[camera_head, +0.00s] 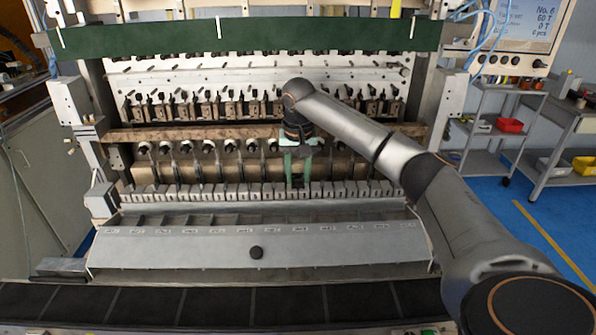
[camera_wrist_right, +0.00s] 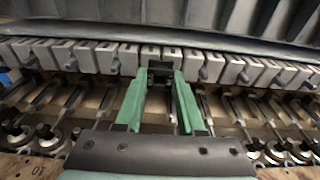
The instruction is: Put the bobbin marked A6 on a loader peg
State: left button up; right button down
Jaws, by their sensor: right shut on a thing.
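My right gripper (camera_head: 297,180) reaches down over the middle of the winder, with its green fingers at the row of grey blocks (camera_head: 225,192). In the right wrist view the fingers (camera_wrist_right: 160,82) are shut on a small dark piece (camera_wrist_right: 160,72) between their tips, right against the blocks (camera_wrist_right: 97,53). No A6 mark is readable on this piece, and I cannot tell whether it sits on a peg. My left gripper is not in view.
A green bar (camera_head: 300,35) spans the machine above. Rows of spindles (camera_head: 230,146) stand behind the blocks. A shelf trolley (camera_head: 490,130) stands right.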

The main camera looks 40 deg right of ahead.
jog(key=shift+c, duration=2.2)
grip_release()
notch_tip(320, 180, up, 3)
jog(key=shift+f, duration=0.1)
jog(key=s+a+r, duration=0.9)
jog(key=s+r, duration=0.1)
jog(key=shift+s, duration=0.4)
